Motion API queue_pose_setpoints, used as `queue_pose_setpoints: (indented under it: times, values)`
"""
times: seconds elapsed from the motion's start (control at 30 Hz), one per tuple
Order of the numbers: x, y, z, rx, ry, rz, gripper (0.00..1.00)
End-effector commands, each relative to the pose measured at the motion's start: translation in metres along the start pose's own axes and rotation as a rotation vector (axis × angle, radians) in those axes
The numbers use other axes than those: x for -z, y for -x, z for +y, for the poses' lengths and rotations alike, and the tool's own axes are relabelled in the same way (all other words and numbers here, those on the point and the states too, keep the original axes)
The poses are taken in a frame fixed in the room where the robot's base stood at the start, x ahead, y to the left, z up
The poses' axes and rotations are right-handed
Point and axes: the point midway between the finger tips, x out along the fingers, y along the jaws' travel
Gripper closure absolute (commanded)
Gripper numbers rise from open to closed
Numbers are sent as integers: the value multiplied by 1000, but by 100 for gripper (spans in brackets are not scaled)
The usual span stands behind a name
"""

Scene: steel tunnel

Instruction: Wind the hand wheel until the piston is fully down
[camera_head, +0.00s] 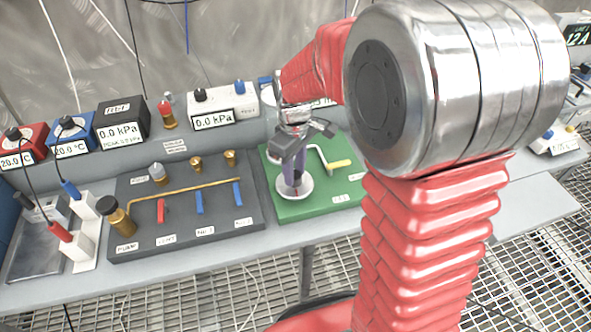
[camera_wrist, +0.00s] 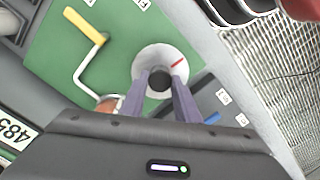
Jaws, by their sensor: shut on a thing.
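A green board (camera_head: 284,207) carries a pale round disc (camera_head: 308,184) near its front left. In the wrist view the disc (camera_wrist: 150,57) shows a red mark and a dark round knob (camera_wrist: 159,82) at its middle. My gripper (camera_head: 291,182) points down over the disc. Its two purple fingers (camera_wrist: 160,88) are shut on the dark knob from both sides. A bent metal crank with a yellow handle (camera_head: 339,164) lies beside the disc, apart from my gripper; it also shows in the wrist view (camera_wrist: 86,33). I cannot make out a piston.
A dark panel (camera_head: 185,220) with a brass pipe, red and blue levers and small fittings stands left of the green board. Display boxes (camera_head: 222,104) line the back. My red arm hides much of the right side. Grating floor (camera_head: 215,300) lies in front.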

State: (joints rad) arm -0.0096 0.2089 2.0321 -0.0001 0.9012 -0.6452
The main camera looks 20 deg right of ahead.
Motion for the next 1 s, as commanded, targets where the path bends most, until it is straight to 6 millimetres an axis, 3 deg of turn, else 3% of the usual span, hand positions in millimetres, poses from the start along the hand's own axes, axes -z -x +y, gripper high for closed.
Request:
queue_pose_setpoints:
  times: [0.3, 0.77, 0.8, 1.0]
  values:
    - [1, 1, 1, -3, 129, 4, 94]
    - [1, 1, 1, -4, 147, 4, 94]
    - [1, 1, 1, -4, 147, 4, 69]
    - [1, 1, 1, -2, 146, 2, 55]
